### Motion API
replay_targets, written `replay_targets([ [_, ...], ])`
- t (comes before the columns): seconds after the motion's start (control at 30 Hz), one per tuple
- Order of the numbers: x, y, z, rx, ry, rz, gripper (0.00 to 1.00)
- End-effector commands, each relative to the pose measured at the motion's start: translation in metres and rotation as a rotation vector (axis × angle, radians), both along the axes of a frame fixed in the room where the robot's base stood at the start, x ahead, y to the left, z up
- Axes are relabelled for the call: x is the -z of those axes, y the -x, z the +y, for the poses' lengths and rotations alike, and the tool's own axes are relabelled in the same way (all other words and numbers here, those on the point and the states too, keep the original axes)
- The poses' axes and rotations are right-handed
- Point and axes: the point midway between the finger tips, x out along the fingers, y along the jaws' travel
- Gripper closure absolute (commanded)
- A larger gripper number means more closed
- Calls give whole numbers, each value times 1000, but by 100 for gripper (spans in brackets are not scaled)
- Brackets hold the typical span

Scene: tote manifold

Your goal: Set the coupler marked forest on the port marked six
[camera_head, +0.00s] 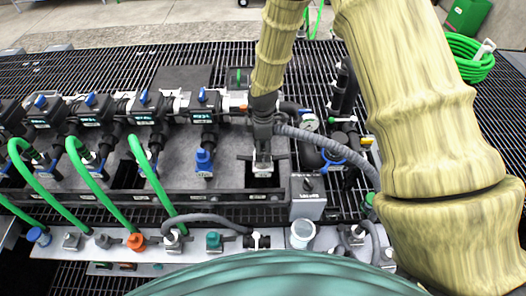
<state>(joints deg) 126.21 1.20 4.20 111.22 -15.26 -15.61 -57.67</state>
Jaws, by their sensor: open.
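A teal-green coupler (213,241) stands in the row on the pale front rail; its marking is too small to read, so I cannot tell whether it is the forest one. Other couplers there include a blue one (38,235), a grey one (72,241) and an orange one (136,242). The manifold (190,196) behind has several ports; I cannot read which is six. A blue fitting (204,160) stands at one port. My gripper (262,171) is open, pointing down over a pale fitting at the manifold's right end. Its fingers partly hide that fitting; contact cannot be told.
Green hoses (93,187) arch from the manifold toward the front rail. A grey corrugated hose (325,142) runs right of my gripper. A grey switch box (307,196) and a white cup (302,234) stand at right. A coiled green hose (462,58) lies behind. My arm hides part of the right side.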

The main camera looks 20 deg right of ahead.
Motion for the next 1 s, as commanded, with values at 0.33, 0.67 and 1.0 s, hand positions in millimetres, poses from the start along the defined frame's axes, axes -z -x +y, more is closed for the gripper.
replay_targets([
  [0.33, -55, -1, 0, -2, -1, -2, 16],
  [0.67, -79, 0, 0, -1, 0, 0, 16],
  [1.0, -81, 0, 0, -1, 0, 0, 16],
])
